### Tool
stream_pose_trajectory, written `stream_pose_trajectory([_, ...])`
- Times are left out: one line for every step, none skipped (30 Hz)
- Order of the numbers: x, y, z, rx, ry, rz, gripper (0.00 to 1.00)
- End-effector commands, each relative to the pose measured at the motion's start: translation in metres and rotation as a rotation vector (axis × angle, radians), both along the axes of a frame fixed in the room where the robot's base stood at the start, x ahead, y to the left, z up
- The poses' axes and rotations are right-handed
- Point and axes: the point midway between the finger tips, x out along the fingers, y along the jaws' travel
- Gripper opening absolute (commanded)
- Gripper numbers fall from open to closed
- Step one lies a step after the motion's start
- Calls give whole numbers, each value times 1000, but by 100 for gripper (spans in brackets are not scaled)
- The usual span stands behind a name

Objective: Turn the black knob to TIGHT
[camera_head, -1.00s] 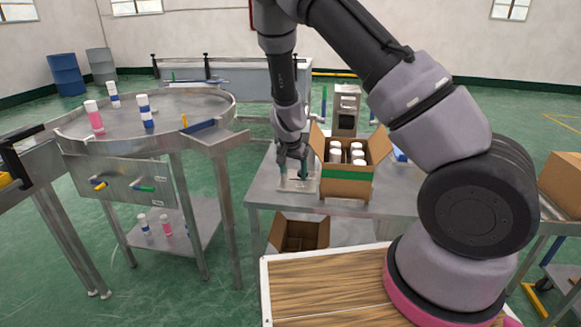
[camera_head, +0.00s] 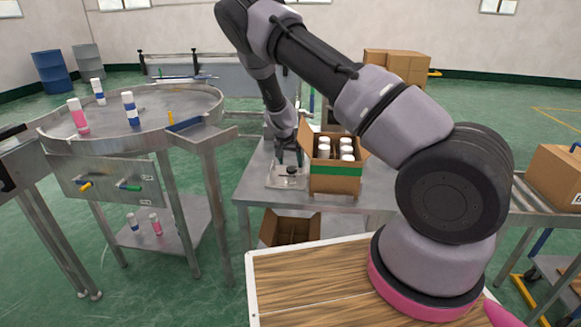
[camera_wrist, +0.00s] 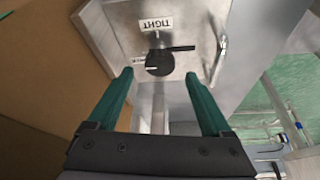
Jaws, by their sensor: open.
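The black knob (camera_wrist: 160,63) sits on a metal plate (camera_wrist: 112,22) in the wrist view. A black bar extends from the knob to the right in that picture. The TIGHT label (camera_wrist: 156,24) is above the knob, and a second small label (camera_wrist: 139,60), partly hidden, is at its left. My gripper (camera_wrist: 158,78) is open, with one green finger on each side below the knob and nothing between them. In the head view the knob (camera_head: 291,169) shows on the plate (camera_head: 284,184), just under my gripper (camera_head: 290,158). The fingers appear clear of the knob.
An open cardboard box (camera_head: 335,184) with several white-capped cans stands right beside the plate on the metal table (camera_head: 258,178). In the wrist view cardboard (camera_wrist: 35,65) fills the left side. A round table (camera_head: 165,104) with cans stands at the left.

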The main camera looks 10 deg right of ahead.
Motion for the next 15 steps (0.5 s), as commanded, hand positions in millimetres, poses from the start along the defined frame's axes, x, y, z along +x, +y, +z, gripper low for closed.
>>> stream_pose_trajectory([1,-1,-10,0,4,0,84])
stream_pose_trajectory([2,-1,-14,0,4,-1,84])
stream_pose_trajectory([3,-3,-17,0,4,-1,84])
stream_pose_trajectory([4,-3,-20,0,4,-1,84])
stream_pose_trajectory([5,-3,-22,0,4,-1,84])
stream_pose_trajectory([6,-3,-24,0,2,0,84])
stream_pose_trajectory([6,-3,-25,1,2,0,84])
stream_pose_trajectory([6,-3,-26,1,2,0,84])
stream_pose_trajectory([7,-3,-27,1,2,0,84])
stream_pose_trajectory([7,-4,-27,1,2,1,84])
stream_pose_trajectory([7,-4,-27,1,2,1,84])
stream_pose_trajectory([7,-4,-27,1,2,1,84])
stream_pose_trajectory([7,-4,-27,1,2,1,84])
stream_pose_trajectory([7,-3,-27,1,2,0,84])
stream_pose_trajectory([7,-4,-27,1,2,0,84])
